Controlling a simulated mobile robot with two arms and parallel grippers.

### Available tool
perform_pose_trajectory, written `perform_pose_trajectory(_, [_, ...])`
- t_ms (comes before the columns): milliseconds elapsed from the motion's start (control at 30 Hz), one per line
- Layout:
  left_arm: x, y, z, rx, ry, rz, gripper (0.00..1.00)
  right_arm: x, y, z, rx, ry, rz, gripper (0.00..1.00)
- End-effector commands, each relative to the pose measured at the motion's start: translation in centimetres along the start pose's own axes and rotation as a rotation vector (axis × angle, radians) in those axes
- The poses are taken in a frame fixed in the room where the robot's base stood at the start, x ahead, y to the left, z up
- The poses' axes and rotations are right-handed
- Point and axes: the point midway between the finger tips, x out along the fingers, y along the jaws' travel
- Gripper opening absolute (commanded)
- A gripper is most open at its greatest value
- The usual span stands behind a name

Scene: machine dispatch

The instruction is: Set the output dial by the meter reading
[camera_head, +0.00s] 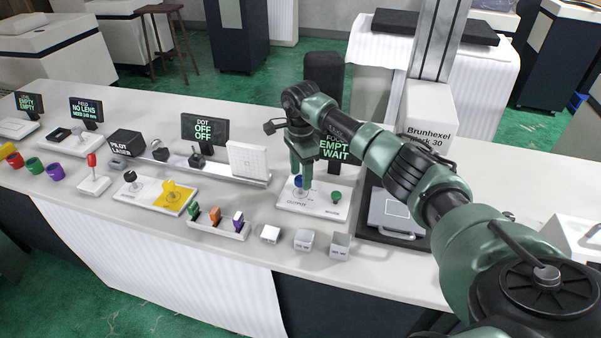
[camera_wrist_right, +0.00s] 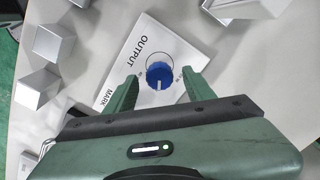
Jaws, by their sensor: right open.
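The output dial (camera_wrist_right: 159,75) is a blue knob with a white pointer line on a white panel (camera_wrist_right: 111,62) lettered OUTPUT and MARK. In the head view the dial (camera_head: 298,182) sits at the panel's left, partly hidden by my right gripper (camera_head: 301,180). In the right wrist view my right gripper (camera_wrist_right: 158,92) is open, its green fingers on either side of the dial with gaps showing. The meter reading cannot be identified for sure. A display (camera_head: 336,146) behind my right arm reads EMPT and WAIT, partly covered. My left gripper does not show.
A green button (camera_head: 336,196) stands on the same panel, right of the dial. Several small grey-white blocks (camera_head: 303,240) lie in front. A DOT display (camera_head: 205,130) reads OFF OFF, beside a white grid board (camera_head: 247,159). A yellow-topped panel (camera_head: 176,197) stands left.

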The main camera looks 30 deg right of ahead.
Motion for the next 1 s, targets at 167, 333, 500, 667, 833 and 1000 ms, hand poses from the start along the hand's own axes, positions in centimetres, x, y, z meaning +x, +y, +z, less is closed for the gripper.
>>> perform_pose_trajectory(167, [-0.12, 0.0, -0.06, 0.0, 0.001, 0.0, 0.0, 0.64, 0.02, 0.07, -0.001, -0.001, 0.0, 0.54])
perform_pose_trajectory(333, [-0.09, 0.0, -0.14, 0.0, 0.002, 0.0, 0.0, 0.63, 0.01, 0.07, -0.001, -0.001, -0.001, 0.54])
perform_pose_trajectory(500, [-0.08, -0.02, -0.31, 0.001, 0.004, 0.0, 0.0, 0.61, 0.01, 0.08, -0.001, -0.002, -0.001, 0.06])
perform_pose_trajectory(667, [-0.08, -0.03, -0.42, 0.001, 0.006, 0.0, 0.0, 0.59, 0.0, 0.07, 0.001, -0.002, -0.001, 0.0])
perform_pose_trajectory(833, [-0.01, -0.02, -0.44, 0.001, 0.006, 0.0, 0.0, 0.57, -0.01, 0.05, 0.025, -0.001, -0.001, 0.0])
perform_pose_trajectory(1000, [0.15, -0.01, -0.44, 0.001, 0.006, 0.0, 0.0, 0.56, -0.02, 0.03, 0.1, -0.001, -0.001, 0.0])
